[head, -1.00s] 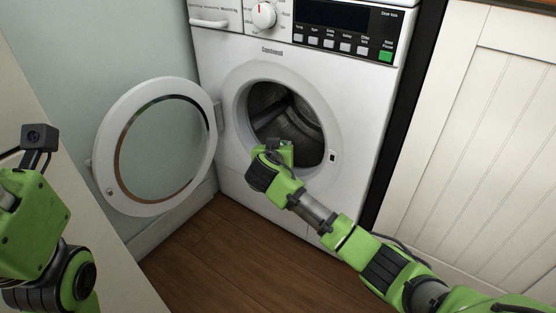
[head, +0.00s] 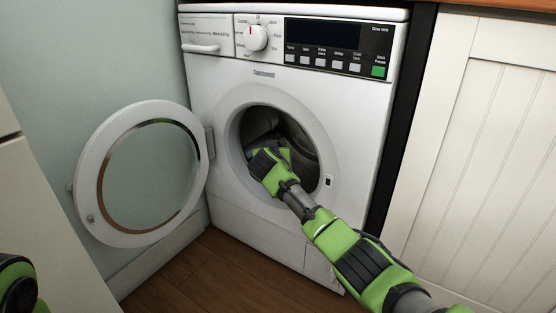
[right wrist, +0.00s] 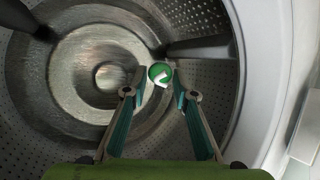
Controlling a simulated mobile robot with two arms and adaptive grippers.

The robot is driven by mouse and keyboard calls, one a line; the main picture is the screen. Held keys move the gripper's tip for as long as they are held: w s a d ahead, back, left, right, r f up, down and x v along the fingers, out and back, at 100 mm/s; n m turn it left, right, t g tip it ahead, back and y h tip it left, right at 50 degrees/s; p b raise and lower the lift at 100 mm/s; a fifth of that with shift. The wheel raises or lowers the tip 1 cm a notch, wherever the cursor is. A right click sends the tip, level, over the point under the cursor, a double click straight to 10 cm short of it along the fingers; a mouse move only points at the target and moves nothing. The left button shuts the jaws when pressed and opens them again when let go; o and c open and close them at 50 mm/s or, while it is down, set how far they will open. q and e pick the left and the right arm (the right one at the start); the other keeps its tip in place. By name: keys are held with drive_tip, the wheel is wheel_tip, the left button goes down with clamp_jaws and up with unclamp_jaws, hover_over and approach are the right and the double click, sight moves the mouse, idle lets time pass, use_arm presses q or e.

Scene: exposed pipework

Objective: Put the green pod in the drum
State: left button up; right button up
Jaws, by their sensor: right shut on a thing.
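The green pod (right wrist: 160,74) is a small round green and white piece between the fingertips of my right gripper (right wrist: 161,84), which is shut on it. The drum (right wrist: 75,140) of the washing machine fills most of the right wrist view, with its perforated metal wall and centre hub ahead of the pod. In the head view the drum (head: 296,146) shows through the open round opening. My right wrist is at that opening and hides the fingers and pod there. My left gripper is not in view; only a piece of my left arm shows at the lower left.
The washing machine's round door (head: 85,178) stands open to the left of the opening. A white rim (head: 232,158) surrounds the opening. A panelled white cabinet (head: 480,160) stands to the right. The wooden floor (head: 215,270) is clear.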

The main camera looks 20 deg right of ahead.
drive_tip(key=o, duration=0.9)
drive_tip(key=v, duration=1.2)
idle(0.3)
